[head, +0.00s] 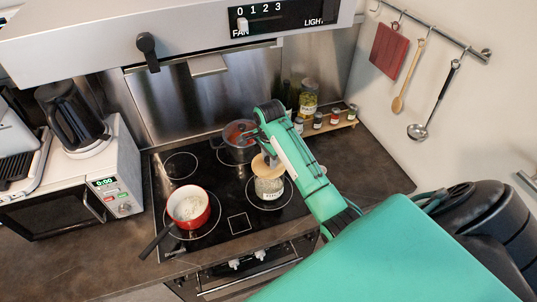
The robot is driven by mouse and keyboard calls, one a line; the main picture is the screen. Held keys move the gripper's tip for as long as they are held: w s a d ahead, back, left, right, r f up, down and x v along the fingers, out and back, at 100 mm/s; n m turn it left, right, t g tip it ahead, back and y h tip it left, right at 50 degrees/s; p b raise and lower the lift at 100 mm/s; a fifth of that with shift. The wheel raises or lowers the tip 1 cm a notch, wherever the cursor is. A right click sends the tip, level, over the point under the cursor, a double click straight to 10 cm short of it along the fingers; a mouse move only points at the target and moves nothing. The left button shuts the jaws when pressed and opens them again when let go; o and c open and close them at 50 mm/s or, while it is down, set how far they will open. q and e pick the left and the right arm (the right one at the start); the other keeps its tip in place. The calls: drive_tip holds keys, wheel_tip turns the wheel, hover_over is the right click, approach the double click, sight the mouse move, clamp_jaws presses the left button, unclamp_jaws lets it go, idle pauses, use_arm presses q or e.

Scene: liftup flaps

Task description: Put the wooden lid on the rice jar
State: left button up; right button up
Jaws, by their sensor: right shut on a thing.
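The glass rice jar (269,187), with a pale label, stands upright on the right front burner of the black cooktop. The round wooden lid (261,172) is at the jar's mouth. From this angle I cannot tell whether it rests on the rim or is just above it. My right gripper (269,158) points down over the jar and is shut on the lid; its fingers are small and partly hidden by my green arm. My left gripper is not in view.
A red saucepan (188,208) stands left of the jar, its black handle toward the front. A dark pot (239,149) with red contents is behind the jar. A spice rack (327,125) is at the back right. The range hood (180,40) overhangs the back.

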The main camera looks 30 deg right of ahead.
drive_tip(key=shift+d+f, duration=0.1)
drive_tip(key=shift+f, duration=2.55)
drive_tip(key=shift+f, duration=0.4)
drive_tip(key=o, duration=1.5)
drive_tip(key=shift+o, duration=0.2)
